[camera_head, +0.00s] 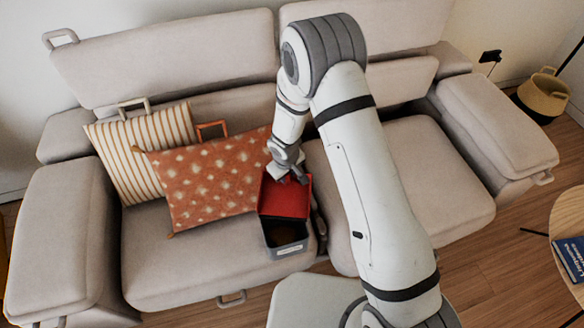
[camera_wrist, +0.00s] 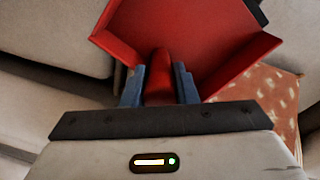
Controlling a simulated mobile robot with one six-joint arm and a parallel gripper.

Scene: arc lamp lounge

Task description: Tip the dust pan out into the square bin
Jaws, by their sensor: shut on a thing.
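The red dust pan (camera_head: 286,197) hangs from my gripper (camera_head: 290,176) over the back part of the square bin. My gripper is shut on the pan's handle; in the wrist view the two blue-grey fingers (camera_wrist: 159,88) sit on either side of the red handle, and the pan (camera_wrist: 205,35) spreads out beyond them. The pan looks tilted, with its wide end toward the bin. The dark grey square bin (camera_head: 289,248) with a pale label stands on the sofa seat. Its front part is open to view and dark inside; the pan hides the rest. I cannot make out any dust.
The beige sofa (camera_head: 180,275) fills most of the view. An orange spotted cushion (camera_head: 208,185) lies close left of the pan, with a striped cushion (camera_head: 140,150) behind it. A round wooden table (camera_head: 570,215) with a blue book (camera_head: 572,258) is at the right edge.

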